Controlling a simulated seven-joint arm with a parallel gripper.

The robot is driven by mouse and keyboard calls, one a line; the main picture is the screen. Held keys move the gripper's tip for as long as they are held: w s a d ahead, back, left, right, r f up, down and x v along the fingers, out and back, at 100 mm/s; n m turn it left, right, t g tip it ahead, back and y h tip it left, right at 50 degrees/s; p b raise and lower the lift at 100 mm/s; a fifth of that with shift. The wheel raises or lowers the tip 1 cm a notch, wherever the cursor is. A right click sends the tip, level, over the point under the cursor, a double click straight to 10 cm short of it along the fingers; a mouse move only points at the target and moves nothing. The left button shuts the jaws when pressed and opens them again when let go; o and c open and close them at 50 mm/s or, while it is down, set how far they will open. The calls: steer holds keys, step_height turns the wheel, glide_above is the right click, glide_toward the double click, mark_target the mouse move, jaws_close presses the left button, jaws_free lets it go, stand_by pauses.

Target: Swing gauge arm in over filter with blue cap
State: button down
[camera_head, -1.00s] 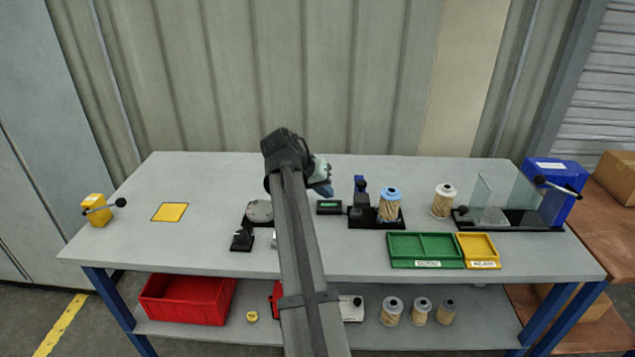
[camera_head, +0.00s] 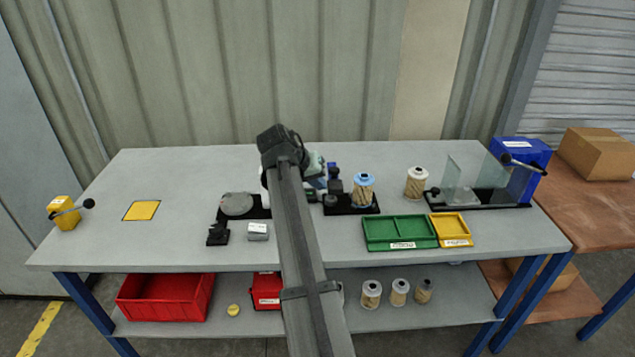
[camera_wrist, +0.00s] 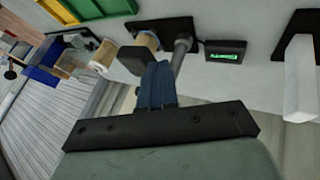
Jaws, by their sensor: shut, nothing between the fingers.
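The filter with the blue cap (camera_head: 363,190) stands upright on the black base of the gauge stand (camera_head: 352,208). The gauge arm (camera_head: 334,181), with a blue top and dark body, is on the left of the filter, not over its cap. My gripper (camera_head: 319,183) is shut and empty, just left of the gauge arm. In the wrist view, my blue fingers (camera_wrist: 157,85) are in front of a grey post (camera_wrist: 182,48) and a dark block (camera_wrist: 134,56), and partly hide the filter (camera_wrist: 149,40). I cannot tell whether they touch anything.
A small green-lit display (camera_wrist: 225,51) is near the stand. A white-capped filter (camera_head: 416,184) and a clear-panelled fixture (camera_head: 480,180) stand to the right. Green (camera_head: 400,233) and yellow (camera_head: 452,230) trays lie in front. A round grey plate fixture (camera_head: 238,204) is left of my arm.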

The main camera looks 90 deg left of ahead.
steer(key=shift+d, duration=0.1)
steer(key=shift+w+d+n+g+y, duration=0.2)
steer(key=shift+w+n+g+y, duration=0.05)
steer(key=shift+w+n, duration=0.3)
steer(key=shift+w+d+n+g+y, duration=0.2)
steer(key=shift+w+n+g+y, duration=0.05)
steer(key=shift+w+n, duration=0.25)
steer(key=w+a+n+g, duration=0.4)
steer(key=w+n, duration=0.2)
steer(key=w, duration=0.1)
steer(key=w+a+n+g+y, duration=0.1)
steer(key=w+a+n+g, duration=0.2)
steer(key=w+n, duration=0.3)
steer(key=shift+w+a+n+g, duration=0.4)
steer(key=shift+n+g, duration=0.1)
steer(key=shift+n, duration=0.05)
